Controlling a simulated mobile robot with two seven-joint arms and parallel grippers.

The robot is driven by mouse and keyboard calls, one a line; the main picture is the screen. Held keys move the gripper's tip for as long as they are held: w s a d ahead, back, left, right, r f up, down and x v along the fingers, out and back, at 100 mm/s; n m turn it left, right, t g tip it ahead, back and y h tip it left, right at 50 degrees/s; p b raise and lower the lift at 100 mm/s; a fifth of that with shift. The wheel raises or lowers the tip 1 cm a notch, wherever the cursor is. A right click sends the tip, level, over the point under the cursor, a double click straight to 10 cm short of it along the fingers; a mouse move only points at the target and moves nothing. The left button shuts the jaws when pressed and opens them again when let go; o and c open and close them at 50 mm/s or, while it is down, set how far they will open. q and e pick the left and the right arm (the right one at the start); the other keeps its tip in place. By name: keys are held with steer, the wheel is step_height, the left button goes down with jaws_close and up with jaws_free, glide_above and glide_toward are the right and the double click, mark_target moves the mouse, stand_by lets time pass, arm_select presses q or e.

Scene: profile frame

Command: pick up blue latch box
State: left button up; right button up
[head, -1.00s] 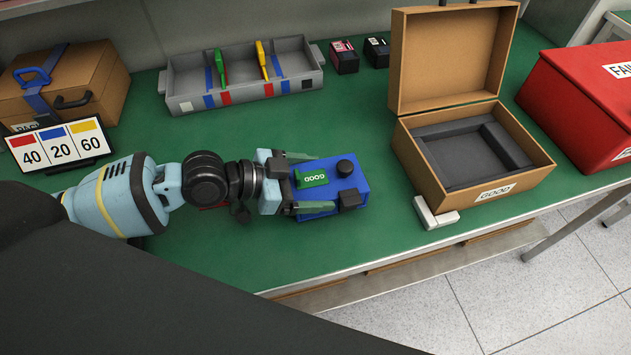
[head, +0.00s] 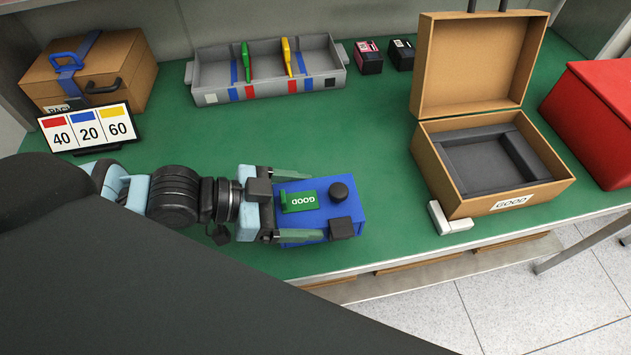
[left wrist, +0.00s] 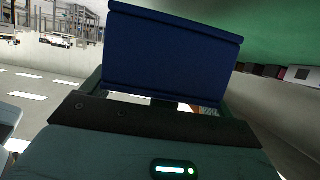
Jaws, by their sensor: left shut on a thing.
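The blue latch box (head: 318,222) is in front of my left arm in the head view. In the left wrist view the box is a dark blue face (left wrist: 172,52) at the fingers. Whether its underside touches the table is hidden. My right gripper is not in view.
The green table (head: 385,130) is clear behind the box. An open "GOOD" carton (head: 440,174) and a white block (head: 450,219) are to the right. A grey tray (head: 222,96), a card sign (head: 88,128), a closed brown case (head: 120,55) and a red box (head: 598,120) stand around.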

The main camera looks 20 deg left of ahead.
arm_select(q)
steer(key=s+a, duration=0.1)
steer(key=s, duration=0.5)
steer(key=shift+s+r+p, duration=0.25)
steer(key=shift+r+p, duration=0.1)
steer(key=shift+r, duration=0.1)
